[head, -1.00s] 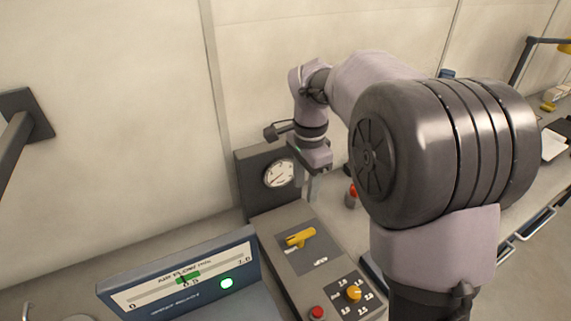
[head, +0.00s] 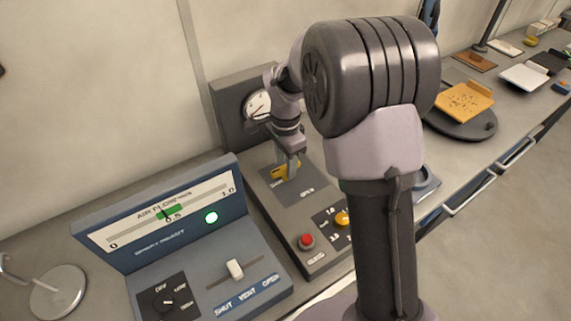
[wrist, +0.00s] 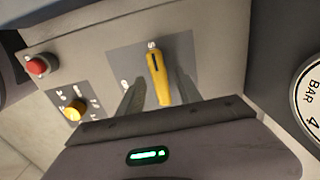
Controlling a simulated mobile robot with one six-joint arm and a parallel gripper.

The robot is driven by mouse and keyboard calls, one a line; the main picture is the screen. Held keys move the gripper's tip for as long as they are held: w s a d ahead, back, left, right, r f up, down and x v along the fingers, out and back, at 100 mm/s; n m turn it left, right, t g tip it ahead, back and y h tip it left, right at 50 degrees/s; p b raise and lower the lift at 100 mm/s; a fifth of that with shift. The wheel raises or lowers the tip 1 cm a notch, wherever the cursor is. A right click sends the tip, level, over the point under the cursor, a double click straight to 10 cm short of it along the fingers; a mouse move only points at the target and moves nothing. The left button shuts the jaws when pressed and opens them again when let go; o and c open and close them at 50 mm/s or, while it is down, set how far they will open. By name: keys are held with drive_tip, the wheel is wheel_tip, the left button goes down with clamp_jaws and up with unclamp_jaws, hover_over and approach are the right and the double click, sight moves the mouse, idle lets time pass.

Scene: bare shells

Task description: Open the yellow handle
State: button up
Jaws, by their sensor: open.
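The yellow handle (head: 286,172) is a lever on a dark plate of the grey console, with lettering at two sides of it. In the wrist view the yellow handle (wrist: 157,76) lies between the two fingers of my gripper (wrist: 159,85), with a gap on each side. My gripper (head: 287,172) is open and points down over the handle in the head view. The fingers partly hide the handle there. I cannot tell whether a finger touches it.
A red button (head: 306,241) and a yellow knob (head: 342,218) sit on the same console. A gauge (head: 257,104) stands behind it. A blue display panel (head: 160,213) with a slider (head: 235,268) is on the left. A round dark tray (head: 462,125) lies to the right.

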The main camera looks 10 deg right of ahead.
clamp_jaws()
drive_tip(key=shift+r+n, duration=0.1)
drive_tip(key=shift+n, duration=0.2)
drive_tip(key=n+p, duration=0.2)
drive_tip(key=n, duration=0.1)
drive_tip(key=n+p, duration=0.2)
drive_tip(key=n, duration=0.3)
drive_tip(key=n+p, duration=0.2)
drive_tip(key=n, duration=0.3)
drive_tip(key=shift+n+p, duration=1.05)
drive_tip(key=shift+n, duration=1.05)
